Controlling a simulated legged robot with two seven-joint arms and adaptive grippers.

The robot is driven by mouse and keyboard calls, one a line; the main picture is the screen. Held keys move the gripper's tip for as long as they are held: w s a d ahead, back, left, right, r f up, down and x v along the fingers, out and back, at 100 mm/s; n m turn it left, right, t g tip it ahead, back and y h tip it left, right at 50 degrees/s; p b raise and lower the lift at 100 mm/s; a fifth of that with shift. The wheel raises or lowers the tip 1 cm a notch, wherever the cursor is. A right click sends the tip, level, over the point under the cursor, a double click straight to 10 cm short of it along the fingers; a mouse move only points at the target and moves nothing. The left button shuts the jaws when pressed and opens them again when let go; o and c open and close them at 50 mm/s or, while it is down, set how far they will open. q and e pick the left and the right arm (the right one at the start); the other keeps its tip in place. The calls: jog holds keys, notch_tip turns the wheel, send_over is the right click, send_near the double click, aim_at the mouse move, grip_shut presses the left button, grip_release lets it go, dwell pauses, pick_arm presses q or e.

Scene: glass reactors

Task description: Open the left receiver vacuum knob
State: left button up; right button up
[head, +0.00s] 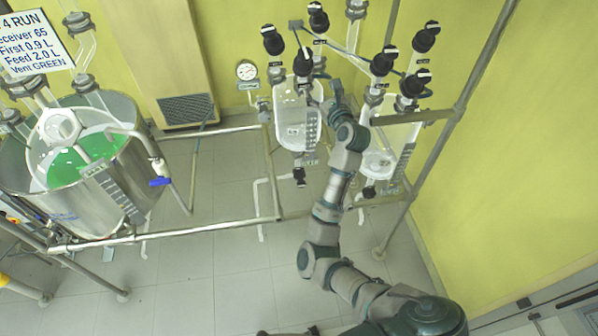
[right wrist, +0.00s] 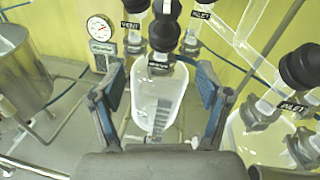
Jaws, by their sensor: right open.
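The left receiver (head: 297,118) is a clear glass vessel on the frame at the back; it also shows in the right wrist view (right wrist: 157,100). Several black knobs top it. The middle front knob (head: 303,62) shows in the right wrist view (right wrist: 163,32) above a small label too blurred to read surely. The knob at its left (head: 272,40) is labelled VENT in the right wrist view. My right gripper (head: 328,84) is open, its two fingers spread either side of the receiver's upper part in the right wrist view (right wrist: 158,80), below the middle knob and not closed on anything.
A second glass receiver (head: 378,160) with its own black knobs (head: 383,62) stands close on the right. A round gauge (head: 247,71) is on the left. A steel reactor (head: 75,190) with green liquid stands far left. Metal rails (head: 170,235) cross the front; open floor lies below.

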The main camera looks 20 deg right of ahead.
jog(key=a+f+n+g+b, duration=0.1)
jog(key=f+n, duration=0.3)
jog(key=f, duration=0.7)
jog(key=w+a+f+n+g+b, duration=0.1)
jog(key=a+f+n+g, duration=0.1)
jog(key=f, duration=1)
jog(key=w+a+f+n+g+y, duration=0.1)
jog(key=a+f+n, duration=0.3)
jog(key=f, duration=0.7)
jog(key=shift+f+n+g+b, duration=0.35)
jog(key=shift+n+g, duration=0.25)
jog(key=shift+n, duration=0.4)
